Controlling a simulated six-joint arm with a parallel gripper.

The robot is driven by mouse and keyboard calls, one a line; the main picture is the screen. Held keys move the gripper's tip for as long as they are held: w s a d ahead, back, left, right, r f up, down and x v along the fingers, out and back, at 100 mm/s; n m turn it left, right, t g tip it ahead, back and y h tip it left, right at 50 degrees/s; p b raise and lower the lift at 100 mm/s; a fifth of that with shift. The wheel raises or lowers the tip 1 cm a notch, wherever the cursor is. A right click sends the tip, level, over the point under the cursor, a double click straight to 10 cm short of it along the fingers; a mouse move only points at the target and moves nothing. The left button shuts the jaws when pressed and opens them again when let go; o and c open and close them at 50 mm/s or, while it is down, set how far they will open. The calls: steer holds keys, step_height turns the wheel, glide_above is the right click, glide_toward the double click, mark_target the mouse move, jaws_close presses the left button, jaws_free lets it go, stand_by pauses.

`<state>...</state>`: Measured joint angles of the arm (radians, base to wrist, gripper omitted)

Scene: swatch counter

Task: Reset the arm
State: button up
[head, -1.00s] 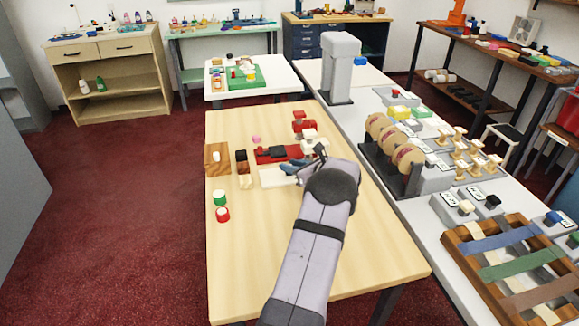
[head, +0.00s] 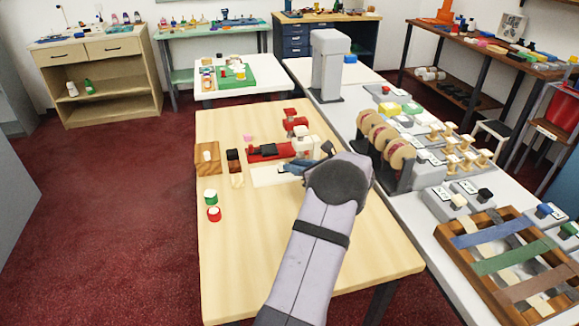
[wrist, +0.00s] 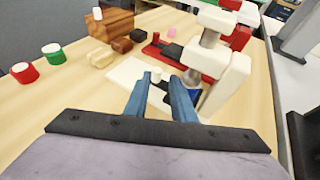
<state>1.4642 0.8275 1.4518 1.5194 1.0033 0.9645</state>
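My gripper (wrist: 160,100) has two blue fingers with a clear gap between them. In the wrist view they point at a white-based press (wrist: 125,72) with a black block and a small pale round piece on it. I cannot tell whether the fingers touch the press. In the head view my gripper (head: 291,167) hovers low over the white press base (head: 268,180), partly hidden by my arm. No object shows held in it.
A red press (head: 270,152) stands behind. A wooden block (head: 207,158), green jar (head: 210,196) and red jar (head: 214,214) sit at left. The table's front (head: 240,270) is clear. Spools (head: 380,135) and a slatted rack (head: 515,265) are on the right counter.

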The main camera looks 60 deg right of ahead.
steer(key=shift+s+a+r, duration=0.1)
steer(key=shift+s+a, duration=0.05)
steer(key=shift+s, duration=0.15)
steer(key=shift+w, duration=0.1)
